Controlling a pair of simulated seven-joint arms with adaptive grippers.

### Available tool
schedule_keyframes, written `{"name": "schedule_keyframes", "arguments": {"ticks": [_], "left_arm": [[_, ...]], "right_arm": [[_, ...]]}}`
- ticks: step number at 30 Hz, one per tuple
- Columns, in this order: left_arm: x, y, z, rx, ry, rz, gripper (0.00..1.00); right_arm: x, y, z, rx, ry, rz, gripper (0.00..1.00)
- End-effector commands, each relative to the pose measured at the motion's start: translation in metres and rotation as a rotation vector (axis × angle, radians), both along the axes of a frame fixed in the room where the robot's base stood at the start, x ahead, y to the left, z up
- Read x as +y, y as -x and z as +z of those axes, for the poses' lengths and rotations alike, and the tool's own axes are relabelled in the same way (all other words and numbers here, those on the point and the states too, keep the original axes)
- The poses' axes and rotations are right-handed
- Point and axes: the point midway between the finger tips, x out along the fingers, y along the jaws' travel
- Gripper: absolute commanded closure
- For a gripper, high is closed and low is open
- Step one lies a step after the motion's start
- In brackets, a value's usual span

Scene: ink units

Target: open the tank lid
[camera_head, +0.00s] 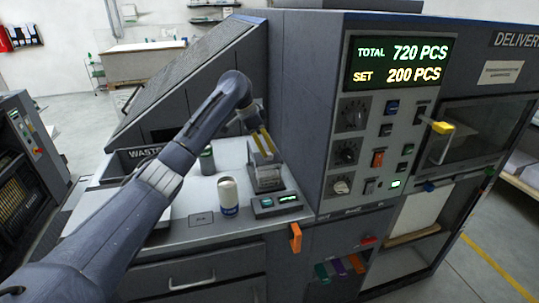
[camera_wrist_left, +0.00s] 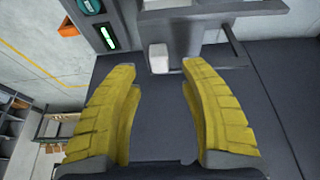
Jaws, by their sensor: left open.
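The tank (camera_head: 268,180) is a small grey box on the counter, close against the tall machine. Its upper part is partly hidden behind my gripper, and I cannot make out the lid's edge clearly. My left gripper (camera_head: 266,151) comes down from above with its yellow fingers at the top of the tank. In the left wrist view the fingers (camera_wrist_left: 158,75) are spread apart with nothing between them. A small white block (camera_wrist_left: 158,58) on the grey tank (camera_wrist_left: 180,30) lies just beyond the fingertips. My right gripper is not in view.
The control panel (camera_head: 376,120) rises to the right. An orange hook (camera_head: 295,237) juts from the counter front.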

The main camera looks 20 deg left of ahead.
Motion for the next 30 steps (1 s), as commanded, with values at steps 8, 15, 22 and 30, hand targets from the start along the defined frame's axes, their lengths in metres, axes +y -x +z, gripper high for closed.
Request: {"name": "schedule_keyframes", "arguments": {"ticks": [8, 15, 22, 30], "left_arm": [[-0.010, -0.006, -0.029, 0.002, 0.001, 0.001, 0.56], [-0.013, -0.008, -0.036, 0.000, 0.000, 0.000, 0.56], [-0.013, -0.008, -0.037, 0.000, 0.000, 0.001, 0.56], [-0.013, -0.008, -0.037, 0.000, 0.000, 0.001, 0.78]], "right_arm": [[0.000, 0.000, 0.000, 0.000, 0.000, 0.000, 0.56], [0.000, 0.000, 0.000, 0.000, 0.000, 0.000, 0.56], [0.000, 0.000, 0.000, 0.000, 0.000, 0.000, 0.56], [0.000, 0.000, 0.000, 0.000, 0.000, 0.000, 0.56]]}}
